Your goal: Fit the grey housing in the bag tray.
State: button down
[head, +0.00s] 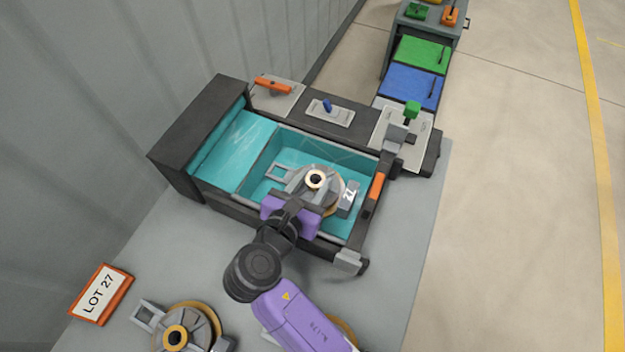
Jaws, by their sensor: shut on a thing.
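My gripper (293,210), with purple parts, reaches in from the front and is shut on the near side of this housing. Its fingertips are mostly hidden. A similar grey housing (200,330) lies at the bottom left, cut by the frame edge.
Another round part (345,328) is mostly hidden behind my arm. An orange-framed LOT 27 sign (100,293) stands at left. The tray's dark frame carries an orange handle (273,85), a blue knob (327,105) and a green-topped lever (412,110). Blue (410,86) and green panels lie beyond.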

jog(key=c, duration=0.8)
grip_release()
jog(key=shift+o, duration=0.2)
jog(key=shift+s, duration=0.1)
jog(key=v, duration=0.7)
jog(key=shift+s+a+b, duration=0.2)
jog(key=shift+s+b, duration=0.15)
